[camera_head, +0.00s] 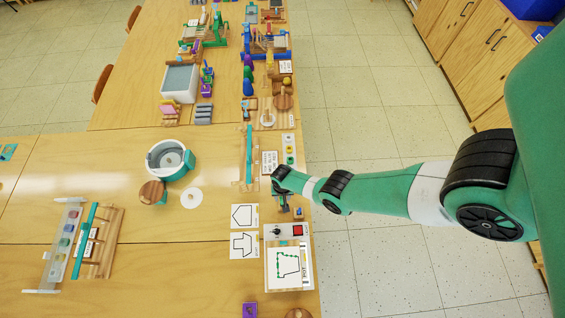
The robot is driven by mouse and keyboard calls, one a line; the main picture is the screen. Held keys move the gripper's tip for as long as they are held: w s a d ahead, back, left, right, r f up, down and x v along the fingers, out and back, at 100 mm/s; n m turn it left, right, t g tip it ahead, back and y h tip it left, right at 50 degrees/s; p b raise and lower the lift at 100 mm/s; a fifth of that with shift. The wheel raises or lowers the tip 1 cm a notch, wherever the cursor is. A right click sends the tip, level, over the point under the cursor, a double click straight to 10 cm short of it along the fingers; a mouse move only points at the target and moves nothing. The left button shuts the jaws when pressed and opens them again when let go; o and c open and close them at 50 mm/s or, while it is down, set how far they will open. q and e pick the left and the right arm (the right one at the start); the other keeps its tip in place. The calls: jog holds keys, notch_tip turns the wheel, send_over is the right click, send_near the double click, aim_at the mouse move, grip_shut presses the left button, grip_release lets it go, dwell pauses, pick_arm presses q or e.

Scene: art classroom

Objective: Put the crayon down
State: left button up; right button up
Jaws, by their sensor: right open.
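My right arm comes in from the right, and its dark gripper (284,206) is over the right edge of the table, above the grey box with a red button. The gripper is open; its fingers are small in the view. No crayon can be made out clearly. A small dark blue and orange item (298,213) is beside the gripper, too small to identify. A drawing board (284,286) below the grey box carries a sheet with a green dashed outline. My left gripper is not in view.
Two outline cards (243,246) lie left of the grey box (284,233). A round teal and white pot (170,160), a white ring (191,198) and a wooden rack (98,242) stand further left. The table (180,265) between rack and cards is clear.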

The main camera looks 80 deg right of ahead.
aim_at(282, 202)
pick_arm(q)
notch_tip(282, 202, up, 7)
jog(key=p, duration=0.5)
pick_arm(e)
notch_tip(282, 202, up, 7)
